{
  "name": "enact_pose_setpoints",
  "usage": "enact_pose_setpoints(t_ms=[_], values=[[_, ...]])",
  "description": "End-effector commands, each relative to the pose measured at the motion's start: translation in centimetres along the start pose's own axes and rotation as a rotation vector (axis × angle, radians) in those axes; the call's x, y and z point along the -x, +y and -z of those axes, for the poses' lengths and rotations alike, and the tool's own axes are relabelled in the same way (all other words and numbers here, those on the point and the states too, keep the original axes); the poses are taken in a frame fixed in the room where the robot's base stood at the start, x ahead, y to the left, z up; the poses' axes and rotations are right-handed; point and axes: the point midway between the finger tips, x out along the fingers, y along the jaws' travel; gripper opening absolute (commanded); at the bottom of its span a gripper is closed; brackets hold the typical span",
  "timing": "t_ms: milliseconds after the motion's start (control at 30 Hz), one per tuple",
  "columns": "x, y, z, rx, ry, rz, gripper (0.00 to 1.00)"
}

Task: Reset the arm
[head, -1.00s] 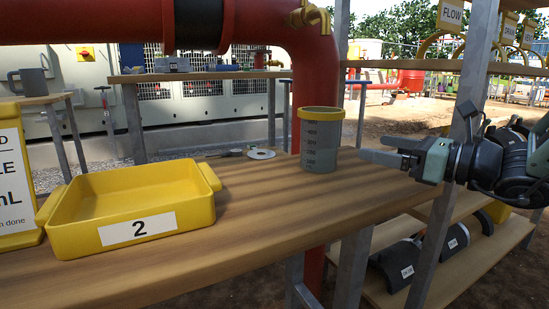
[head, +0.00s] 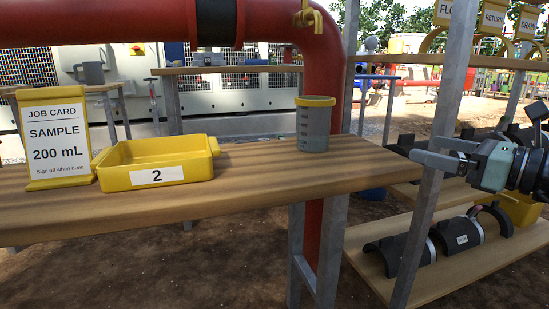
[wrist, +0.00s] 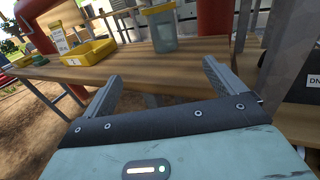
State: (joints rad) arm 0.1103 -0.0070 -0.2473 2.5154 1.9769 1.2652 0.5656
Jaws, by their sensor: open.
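My gripper (head: 440,154) is at the right in the head view, off the right end of the wooden bench and pointing left. In the wrist view my gripper (wrist: 158,84) shows two grey fingers spread wide with nothing between them. A grey measuring beaker with a yellow rim (head: 315,124) stands upright near the bench's right end, apart from the fingers. In the wrist view the beaker (wrist: 162,30) is ahead, beyond the fingertips. A yellow tray marked 2 (head: 157,162) sits left of the beaker; it also shows in the wrist view (wrist: 90,52).
A job card reading SAMPLE 200 mL (head: 56,138) stands left of the tray on the bench (head: 250,175). A grey metal post (head: 437,150) rises close by my gripper. A low shelf (head: 445,260) holds dark curved pipe pieces. A red pipe (head: 325,45) runs behind the bench.

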Motion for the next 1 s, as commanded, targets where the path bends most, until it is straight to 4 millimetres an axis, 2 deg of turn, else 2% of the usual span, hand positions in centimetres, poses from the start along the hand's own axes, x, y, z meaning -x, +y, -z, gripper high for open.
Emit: enact_pose_setpoints(t_ms=[267, 367, 467, 633, 767, 833, 900, 1000], values=[[-1.3, 4.1, 0.9, 0.080, 0.083, -0.149, 0.95], [-1.7, 6.2, 1.4, 0.127, 0.125, -0.227, 0.95], [-2.0, 9.0, 2.2, 0.196, 0.177, -0.334, 0.95], [-1.5, 14.9, 4.0, 0.377, 0.281, -0.586, 0.95], [0.4, 20.2, 5.8, 0.612, 0.361, -0.866, 0.95], [2.3, 22.9, 7.0, 0.795, 0.394, -1.060, 0.95], [4.3, 24.8, 8.1, 1.000, 0.404, -1.258, 0.95], [6.6, 26.1, 9.1, 1.300, 0.377, -1.514, 0.95]])
